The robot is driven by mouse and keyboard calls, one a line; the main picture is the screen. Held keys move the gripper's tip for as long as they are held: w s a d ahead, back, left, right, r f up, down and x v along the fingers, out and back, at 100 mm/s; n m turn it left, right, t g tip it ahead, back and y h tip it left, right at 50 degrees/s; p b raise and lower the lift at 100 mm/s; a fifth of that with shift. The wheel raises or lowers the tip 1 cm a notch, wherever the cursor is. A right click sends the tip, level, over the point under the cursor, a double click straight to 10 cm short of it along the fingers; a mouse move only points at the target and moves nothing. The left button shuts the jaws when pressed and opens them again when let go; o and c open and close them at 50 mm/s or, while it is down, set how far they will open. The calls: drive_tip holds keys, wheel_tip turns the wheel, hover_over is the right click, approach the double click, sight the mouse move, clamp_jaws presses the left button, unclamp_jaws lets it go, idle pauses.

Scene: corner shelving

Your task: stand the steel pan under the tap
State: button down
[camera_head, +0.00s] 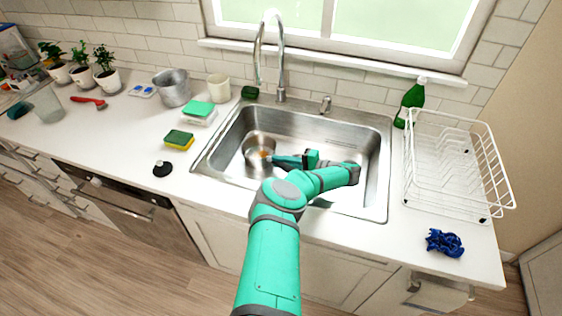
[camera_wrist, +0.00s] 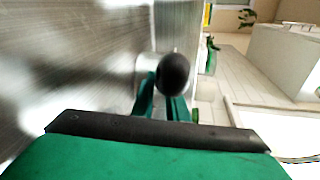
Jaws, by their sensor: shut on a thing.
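The steel pan (camera_head: 257,144) is in the left part of the sink, upright as far as I can tell, with a small orange spot showing at it. My gripper (camera_head: 276,160) reaches in from the right, low in the sink, and is shut at the pan's right side. In the wrist view a dark round knob (camera_wrist: 174,73) sits between my green fingers, with part of a steel surface behind it. The tap (camera_head: 281,70) rises behind the sink; its spout end hangs above and behind the pan in the picture. Whether the pan touches the sink floor is unclear.
The steel sink (camera_head: 375,190) has walls around the pan. Left are a green-yellow sponge (camera_head: 179,139), a black knob-like item (camera_head: 162,168) and a metal pot (camera_head: 172,88). Right are a white dish rack (camera_head: 455,165), a green bottle (camera_head: 411,98) and a blue cloth (camera_head: 444,242).

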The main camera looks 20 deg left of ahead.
drive_tip(key=c, duration=1.7)
unclamp_jaws()
drive_tip(key=shift+o, duration=0.2)
drive_tip(key=shift+d, duration=0.1)
